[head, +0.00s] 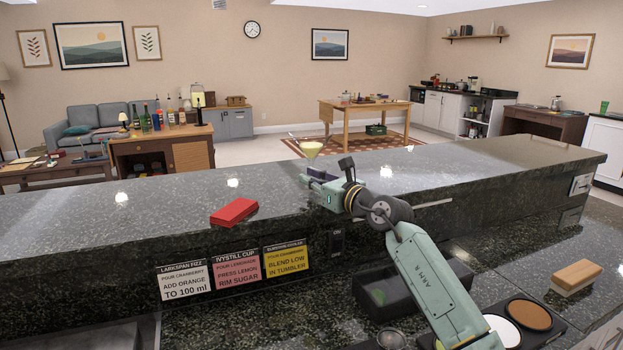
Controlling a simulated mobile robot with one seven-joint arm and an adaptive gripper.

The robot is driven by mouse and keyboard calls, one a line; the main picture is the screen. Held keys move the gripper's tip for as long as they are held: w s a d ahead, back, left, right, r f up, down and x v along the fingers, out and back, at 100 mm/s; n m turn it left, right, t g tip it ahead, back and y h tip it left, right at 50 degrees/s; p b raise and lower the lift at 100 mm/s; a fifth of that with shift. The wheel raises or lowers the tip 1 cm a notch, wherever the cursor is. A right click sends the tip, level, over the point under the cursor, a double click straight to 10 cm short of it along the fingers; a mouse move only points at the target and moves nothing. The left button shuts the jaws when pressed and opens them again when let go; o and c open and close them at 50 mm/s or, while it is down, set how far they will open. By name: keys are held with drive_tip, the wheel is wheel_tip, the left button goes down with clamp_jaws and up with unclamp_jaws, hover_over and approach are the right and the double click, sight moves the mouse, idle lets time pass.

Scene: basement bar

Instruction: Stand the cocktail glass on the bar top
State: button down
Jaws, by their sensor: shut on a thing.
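The cocktail glass (311,147) is a clear, wide-mouthed glass with a pale yellow drink in it. It is upright at the tip of my gripper (318,176), over the raised dark granite bar top (120,215). A thin stick or straw leans out of its left rim. My gripper is shut on the glass, apparently low on it. The stem and foot are mostly hidden by the gripper, so I cannot tell whether the foot touches the bar top.
A red box (233,212) lies on the bar top to the left. Recipe cards (236,270) are on the bar's front face. Below, the lower counter holds a dark bin (385,292), a rimming tray (528,314) and a wood-backed block (576,277). The bar top right of my arm is clear.

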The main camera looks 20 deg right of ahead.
drive_tip(key=shift+f+b, duration=0.2)
drive_tip(key=shift+b, duration=0.1)
drive_tip(key=c, duration=1.7)
unclamp_jaws()
drive_tip(key=shift+o, duration=0.2)
drive_tip(key=shift+r+p, duration=0.2)
drive_tip(key=shift+p, duration=0.1)
drive_tip(key=b+v, duration=0.4)
drive_tip(key=v, duration=0.8)
drive_tip(key=shift+b, duration=0.35)
